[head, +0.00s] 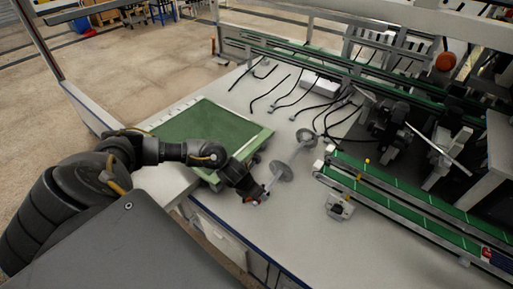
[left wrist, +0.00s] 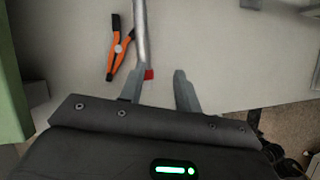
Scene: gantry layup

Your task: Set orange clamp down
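The orange clamp (left wrist: 119,46), with black parts, lies on the pale table surface in the left wrist view, ahead of and left of my left fingertips. It is outside the fingers, with a visible gap to them. My left gripper (left wrist: 158,74) is open, its two grey fingers spread apart with nothing held between them. In the head view my left gripper (head: 254,194) is low over the front part of the table; the clamp cannot be made out there. My right gripper is in neither view.
A grey metal rod (left wrist: 140,35) runs close to the left finger, by a small red piece (left wrist: 149,74). A grey stand with round discs (head: 281,171) is beside the gripper. A green board (head: 213,134) lies left; green conveyor rails (head: 400,205) are right.

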